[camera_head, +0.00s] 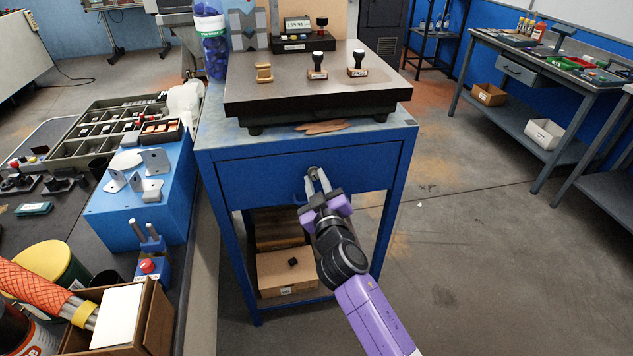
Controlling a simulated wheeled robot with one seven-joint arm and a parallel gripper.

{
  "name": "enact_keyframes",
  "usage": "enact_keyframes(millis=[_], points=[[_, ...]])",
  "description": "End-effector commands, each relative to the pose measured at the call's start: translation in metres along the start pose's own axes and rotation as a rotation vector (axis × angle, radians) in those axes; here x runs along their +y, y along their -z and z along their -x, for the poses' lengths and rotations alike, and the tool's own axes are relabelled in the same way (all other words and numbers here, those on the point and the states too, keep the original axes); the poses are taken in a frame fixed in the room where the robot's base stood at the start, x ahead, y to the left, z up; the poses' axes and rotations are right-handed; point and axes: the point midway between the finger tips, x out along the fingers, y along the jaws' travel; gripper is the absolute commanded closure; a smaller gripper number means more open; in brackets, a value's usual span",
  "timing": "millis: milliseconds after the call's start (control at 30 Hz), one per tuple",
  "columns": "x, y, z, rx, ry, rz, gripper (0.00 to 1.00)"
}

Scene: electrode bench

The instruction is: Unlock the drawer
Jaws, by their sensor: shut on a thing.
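The blue drawer (262,180) is set in the front of a small blue table and looks closed, its front flush with the frame. My gripper (316,174) is at the right half of the drawer front, coming from below right. Its two fingers point up at the drawer face and are shut close together at a small spot there. What they hold, a key or a lock part, is hidden by the fingers and cannot be made out. Part of a handle (297,197) shows just left of the fingers.
Below is a cardboard box (286,272). A cluttered bench (205,270) stands close on the left. The floor on the right (470,240) is clear.

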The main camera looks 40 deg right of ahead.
Motion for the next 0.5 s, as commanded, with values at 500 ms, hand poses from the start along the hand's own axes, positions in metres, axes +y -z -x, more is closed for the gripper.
enact_keyframes(millis=[500], points=[[-0.0017,-0.0009,0.0002,-0.002,0.002,0.494,1.0]])
